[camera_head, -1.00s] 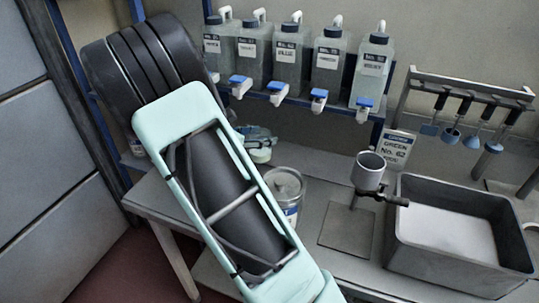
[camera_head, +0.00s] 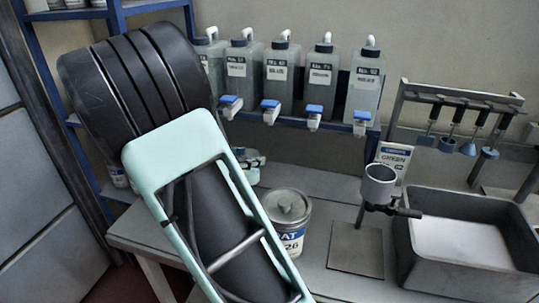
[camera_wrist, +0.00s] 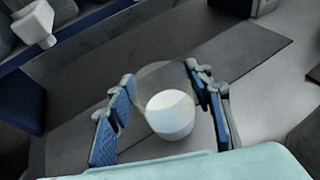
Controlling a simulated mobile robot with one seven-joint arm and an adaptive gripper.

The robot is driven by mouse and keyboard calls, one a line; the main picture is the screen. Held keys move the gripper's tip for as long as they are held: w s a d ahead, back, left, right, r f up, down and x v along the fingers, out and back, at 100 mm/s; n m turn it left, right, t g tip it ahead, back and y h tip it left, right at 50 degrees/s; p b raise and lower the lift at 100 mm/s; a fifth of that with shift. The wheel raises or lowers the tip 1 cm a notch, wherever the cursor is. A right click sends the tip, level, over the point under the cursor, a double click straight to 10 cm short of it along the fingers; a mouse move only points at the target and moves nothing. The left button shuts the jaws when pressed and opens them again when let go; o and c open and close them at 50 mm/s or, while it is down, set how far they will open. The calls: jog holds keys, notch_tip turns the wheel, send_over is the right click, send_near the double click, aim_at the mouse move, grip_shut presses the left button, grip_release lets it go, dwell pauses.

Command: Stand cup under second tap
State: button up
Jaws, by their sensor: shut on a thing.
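A row of grey bottles with blue-and-white taps stands on a rack in the head view. The leftmost bottle's tap is hidden behind my arm; the second tap from the left (camera_head: 231,104) shows just right of the arm. In the wrist view, my gripper (camera_wrist: 158,80) is shut on a cup (camera_wrist: 170,118), clear above with a white lower part. The cup is between the blue finger pads, over a dark grey surface. A white tap (camera_wrist: 36,24) shows at the wrist view's top left, apart from the cup. My arm hides most of the gripper in the head view.
A lidded paint tin (camera_head: 288,222) stands on the bench right of my arm. Brushes hang from a rack (camera_head: 455,95) behind the tub.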

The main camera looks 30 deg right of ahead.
jog(key=shift+r+b+x, duration=0.2)
jog(key=shift+x, duration=2.45)
jog(key=shift+r+b+x, duration=0.15)
jog(key=shift+x, duration=2.55)
jog(key=shift+w+d, duration=0.1)
jog(key=shift+f, duration=0.2)
jog(key=o, duration=1.3)
jog(key=shift+r, duration=0.1)
jog(key=shift+r, duration=0.2)
jog(key=p+v, duration=0.1)
jog(key=v, duration=1.1)
jog(key=shift+f, duration=0.15)
